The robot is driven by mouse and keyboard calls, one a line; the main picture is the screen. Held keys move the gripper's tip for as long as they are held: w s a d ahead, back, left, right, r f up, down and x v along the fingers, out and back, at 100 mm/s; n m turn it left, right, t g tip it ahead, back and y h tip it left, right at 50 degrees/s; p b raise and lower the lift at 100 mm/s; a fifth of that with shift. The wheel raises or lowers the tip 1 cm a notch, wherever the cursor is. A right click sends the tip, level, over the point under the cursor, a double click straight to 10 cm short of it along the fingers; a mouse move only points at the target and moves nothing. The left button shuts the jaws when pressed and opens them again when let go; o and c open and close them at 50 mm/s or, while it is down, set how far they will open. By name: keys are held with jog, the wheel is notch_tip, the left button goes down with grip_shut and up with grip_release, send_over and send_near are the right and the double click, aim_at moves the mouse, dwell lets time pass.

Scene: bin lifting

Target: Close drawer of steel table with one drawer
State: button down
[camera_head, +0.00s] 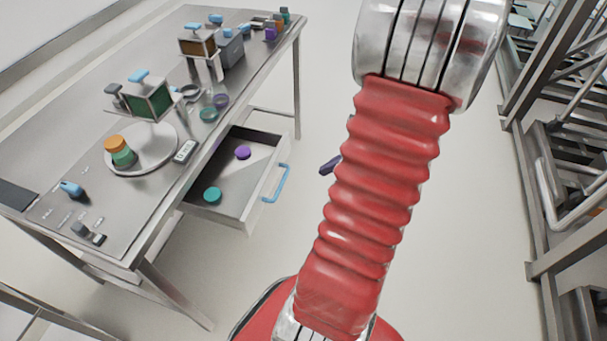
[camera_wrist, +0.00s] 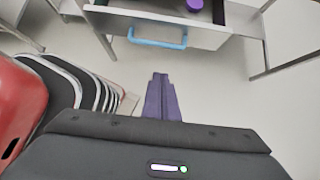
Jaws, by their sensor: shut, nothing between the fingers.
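The steel table (camera_head: 75,130) stands at the left in the head view. Its one drawer (camera_head: 232,205) is pulled out, with a blue bar handle (camera_head: 276,184) on its front. A teal round piece (camera_head: 212,195) and a purple round piece (camera_head: 243,152) lie inside the drawer. In the wrist view the drawer front (camera_wrist: 205,36) and blue handle (camera_wrist: 157,38) are at the top. My gripper (camera_wrist: 160,78) is shut and empty, with its purple fingers pointing towards the drawer, apart from the handle. In the head view my gripper (camera_head: 329,166) shows partly behind my red arm, right of the handle.
On the tabletop are a round plate (camera_head: 157,158) with stacked orange and green pieces (camera_head: 118,150), a green-faced device (camera_head: 150,101), a brown-faced device (camera_head: 198,45) and small items. Metal racks (camera_head: 565,150) stand at the right. Floor between the drawer and racks is clear.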

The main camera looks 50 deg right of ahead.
jog(key=w+r+x, duration=0.1)
jog(key=w+x, duration=0.1)
jog(key=x, duration=1.1)
jog(key=shift+a+r, duration=0.35)
